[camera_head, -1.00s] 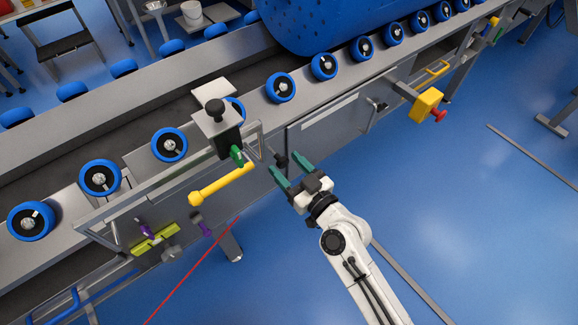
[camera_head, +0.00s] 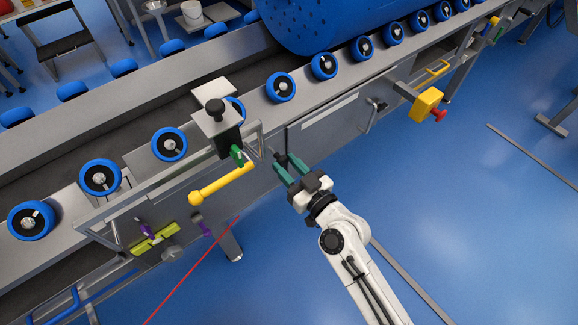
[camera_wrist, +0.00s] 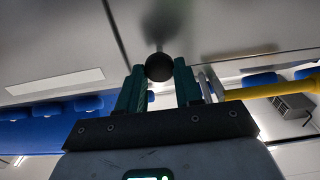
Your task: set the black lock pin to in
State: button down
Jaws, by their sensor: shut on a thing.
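The black lock pin shows as a round black knob (camera_wrist: 159,67) in the wrist view, between the tips of my two green fingers. In the head view the dark knob (camera_head: 280,159) sits at the side panel of the conveyor, at the tips of my gripper (camera_head: 285,169). My gripper also shows in the wrist view (camera_wrist: 159,80), shut on the knob, with a finger on each side of it. The pin's shaft is mostly hidden behind the knob, so how far in it sits cannot be told.
A yellow handle (camera_head: 222,184) lies left of my gripper and also shows in the wrist view (camera_wrist: 268,90). A green lever (camera_head: 237,155) is just above it. A yellow box with a red button (camera_head: 428,104) juts out to the right. The blue floor at right is largely clear.

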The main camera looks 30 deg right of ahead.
jog(key=shift+w+a, duration=0.2)
jog(key=shift+w, duration=1)
jog(key=c, duration=0.8)
grip_release()
jog(key=shift+o, duration=0.3)
jog(key=s+d+b, duration=0.1)
jog(key=s+b, duration=0.1)
jog(key=s, duration=0.8)
jog(key=shift+s+d, duration=0.35)
